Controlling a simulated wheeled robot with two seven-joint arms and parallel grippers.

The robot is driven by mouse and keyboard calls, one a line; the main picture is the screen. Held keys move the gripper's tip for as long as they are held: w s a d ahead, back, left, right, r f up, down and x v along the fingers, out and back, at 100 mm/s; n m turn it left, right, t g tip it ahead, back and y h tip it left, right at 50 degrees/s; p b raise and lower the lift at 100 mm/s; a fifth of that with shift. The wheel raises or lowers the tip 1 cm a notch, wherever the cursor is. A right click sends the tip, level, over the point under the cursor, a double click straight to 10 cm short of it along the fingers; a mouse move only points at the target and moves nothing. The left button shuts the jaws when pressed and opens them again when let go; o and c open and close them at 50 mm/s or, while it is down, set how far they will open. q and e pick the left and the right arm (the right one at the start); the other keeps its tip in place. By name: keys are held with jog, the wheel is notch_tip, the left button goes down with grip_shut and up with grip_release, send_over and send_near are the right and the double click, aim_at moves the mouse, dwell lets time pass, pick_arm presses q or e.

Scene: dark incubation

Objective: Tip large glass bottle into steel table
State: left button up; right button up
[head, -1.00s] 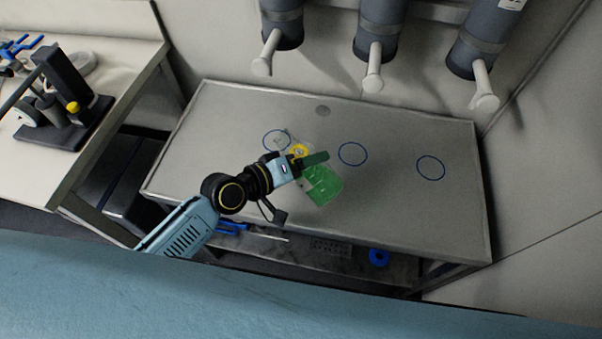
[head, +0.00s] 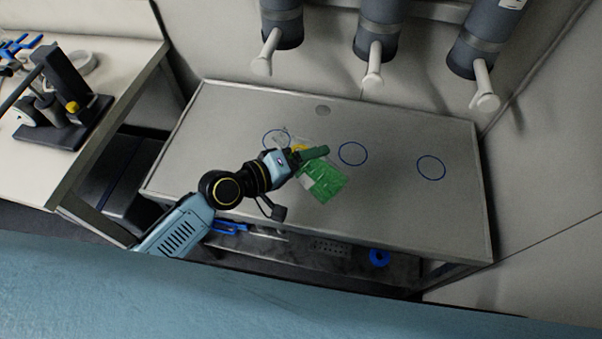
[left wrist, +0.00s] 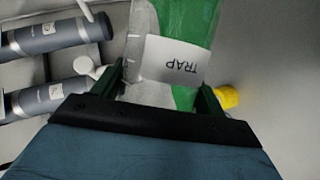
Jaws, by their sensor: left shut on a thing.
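The large glass bottle (head: 326,183) holds green contents and is tilted above or against the steel table (head: 400,215); I cannot tell whether it touches. In the left wrist view the bottle (left wrist: 184,28) shows green and clear parts and a white label reading TRAP. My left gripper (head: 309,156) is shut on the bottle, with one dark green finger on each side of it in the wrist view (left wrist: 160,85). A yellow part (left wrist: 227,96) shows beside the right-hand finger; its link to the bottle is unclear. My right gripper is not in view.
Blue rings mark the tabletop, one in the middle (head: 353,142) and one at right (head: 431,155). Grey cylinders with white nozzles (head: 373,77) hang over the back edge. A side bench (head: 110,80) stands at left. The table's right half is clear.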

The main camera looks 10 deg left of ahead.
pick_arm(q)
jog(key=shift+r, duration=0.15)
jog(key=shift+d+r+n+h+b, duration=0.1)
jog(key=shift+r+n+h+b, duration=0.2)
jog(key=shift+r+n+h, duration=0.3)
dwell(0.6)
jog(key=shift+r+n+h+b, duration=0.3)
jog(key=shift+r+n+b, duration=0.05)
jog(key=shift+r+n, duration=0.4)
jog(key=shift+r+n+h+b, duration=0.4)
jog(key=shift+r+n+b, duration=0.05)
jog(key=shift+r+n, duration=0.25)
jog(key=shift+w+a, duration=0.1)
jog(key=shift+a, duration=0.1)
